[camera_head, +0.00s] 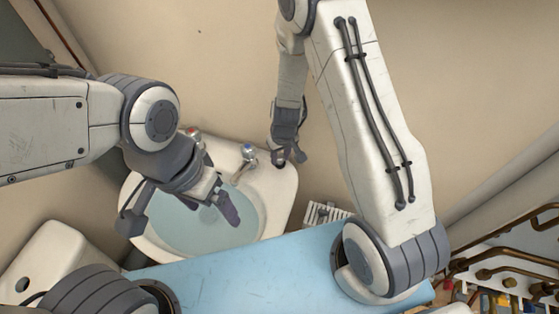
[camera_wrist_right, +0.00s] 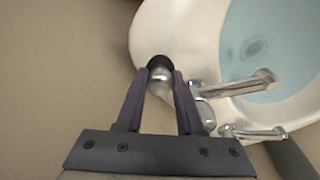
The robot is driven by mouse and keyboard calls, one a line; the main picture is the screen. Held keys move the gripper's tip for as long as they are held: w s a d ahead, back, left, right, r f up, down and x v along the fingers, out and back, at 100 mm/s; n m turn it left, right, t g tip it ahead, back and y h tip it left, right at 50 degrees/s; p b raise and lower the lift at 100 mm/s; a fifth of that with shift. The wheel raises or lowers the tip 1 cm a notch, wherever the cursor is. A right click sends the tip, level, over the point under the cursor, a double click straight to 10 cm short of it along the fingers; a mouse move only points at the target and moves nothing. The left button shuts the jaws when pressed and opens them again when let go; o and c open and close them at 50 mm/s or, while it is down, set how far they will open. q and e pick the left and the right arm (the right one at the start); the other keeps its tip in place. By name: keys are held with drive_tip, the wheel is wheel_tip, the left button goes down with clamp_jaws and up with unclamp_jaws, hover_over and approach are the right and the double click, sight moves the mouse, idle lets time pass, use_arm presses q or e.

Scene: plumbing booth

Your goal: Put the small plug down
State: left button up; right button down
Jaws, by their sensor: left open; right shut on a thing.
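The small plug (camera_wrist_right: 159,69), black with a shiny metal part, is between the fingertips of my right gripper (camera_wrist_right: 160,77) in the right wrist view. It appears over the back rim of the white sink (camera_wrist_right: 145,45); I cannot tell whether it touches the rim. In the head view my right gripper (camera_head: 287,157) is at the sink's back right corner, and the plug is too small there to make out clearly. My left gripper (camera_head: 227,208) is open and tilted down over the water-filled basin (camera_head: 180,222).
Two chrome taps stand on the sink's back ledge, one with a blue top (camera_head: 247,155) and one with a red top (camera_head: 193,134). A blue surface (camera_head: 250,278) lies in front. Brass pipes (camera_head: 510,255) are at the right. The wall is close behind the sink.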

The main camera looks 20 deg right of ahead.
sight(280, 165)
drive_tip(key=shift+a+f+b, duration=0.1)
drive_tip(key=shift+f+b, duration=1.85)
drive_tip(key=shift+f, duration=0.15)
drive_tip(key=shift+f, duration=0.1)
drive_tip(key=shift+f+b, duration=0.15)
drive_tip(key=shift+b, duration=0.15)
drive_tip(key=c, duration=0.5)
unclamp_jaws()
drive_tip(key=shift+c, duration=0.2)
drive_tip(key=shift+r, duration=0.2)
